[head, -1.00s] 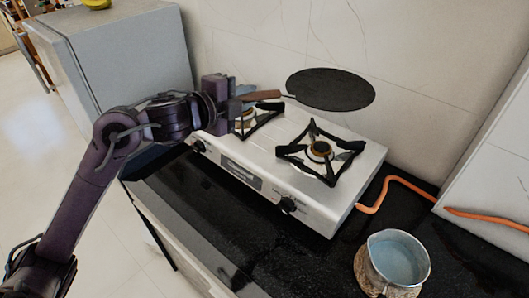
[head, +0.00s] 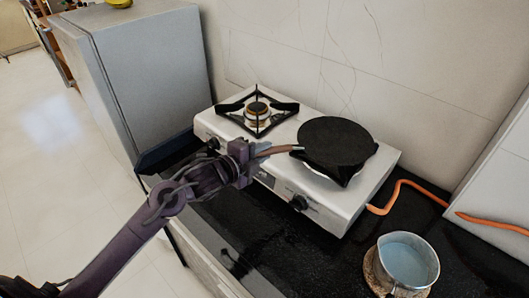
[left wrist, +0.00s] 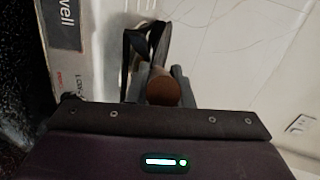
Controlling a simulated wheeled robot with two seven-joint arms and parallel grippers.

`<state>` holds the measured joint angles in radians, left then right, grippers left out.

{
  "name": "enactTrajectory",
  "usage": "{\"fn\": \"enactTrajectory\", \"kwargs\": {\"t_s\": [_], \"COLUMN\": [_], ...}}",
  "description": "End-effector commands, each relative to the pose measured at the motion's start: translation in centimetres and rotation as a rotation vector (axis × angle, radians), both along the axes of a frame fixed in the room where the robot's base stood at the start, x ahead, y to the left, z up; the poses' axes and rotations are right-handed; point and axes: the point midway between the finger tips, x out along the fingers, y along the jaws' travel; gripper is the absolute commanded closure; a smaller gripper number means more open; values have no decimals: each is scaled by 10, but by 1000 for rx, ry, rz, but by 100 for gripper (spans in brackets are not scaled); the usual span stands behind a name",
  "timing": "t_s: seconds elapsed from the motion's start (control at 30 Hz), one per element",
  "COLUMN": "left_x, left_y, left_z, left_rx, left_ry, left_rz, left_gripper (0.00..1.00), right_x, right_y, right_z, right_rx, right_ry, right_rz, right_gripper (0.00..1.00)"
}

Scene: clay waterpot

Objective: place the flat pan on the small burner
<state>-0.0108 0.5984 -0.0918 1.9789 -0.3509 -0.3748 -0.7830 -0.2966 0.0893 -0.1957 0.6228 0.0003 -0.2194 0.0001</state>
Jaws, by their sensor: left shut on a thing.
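The flat pan (head: 337,141) is a dark round disc with a brown handle (head: 274,151). It lies over the right burner (head: 343,181) of the white stove in the head view and hides most of it; only a bit of the black grate shows under its front edge. I cannot tell whether the pan touches the grate. My left gripper (head: 252,153) is shut on the handle, to the left of the disc. The handle end also shows in the left wrist view (left wrist: 163,88). The left burner (head: 257,114) is bare. My right gripper is out of view.
The white stove (head: 320,208) stands on a black counter (head: 265,245) against a tiled wall. A metal pot (head: 408,262) with bluish contents stands at the front right. An orange hose (head: 398,192) runs right from the stove. A grey cabinet (head: 150,80) stands at the left.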

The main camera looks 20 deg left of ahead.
Motion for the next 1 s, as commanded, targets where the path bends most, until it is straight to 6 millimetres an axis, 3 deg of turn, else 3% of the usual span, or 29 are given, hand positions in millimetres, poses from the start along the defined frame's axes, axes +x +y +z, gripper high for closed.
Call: {"fn": "enactTrajectory", "kwargs": {"t_s": [0.13, 0.37, 0.4, 0.53, 0.83, 1.0], "left_x": [2, 1, 0, 0, 0, -16], "left_y": [-1, 0, 0, 0, 0, 6], "left_z": [-4, -4, -10, -10, -10, -8], "left_rx": [-9, -8, 0, 0, 0, 3], "left_ry": [-17, -18, -4, -4, -3, -2], "left_rz": [3, 1, 0, 0, 0, -1], "left_gripper": [100, 100, 75, 58, 58, 58], "right_x": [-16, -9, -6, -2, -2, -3], "right_y": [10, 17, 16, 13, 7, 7], "right_z": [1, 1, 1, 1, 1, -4], "right_rx": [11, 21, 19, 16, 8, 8], "right_ry": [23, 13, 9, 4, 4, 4], "right_rz": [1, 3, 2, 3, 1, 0], "right_gripper": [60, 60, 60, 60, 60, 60]}}
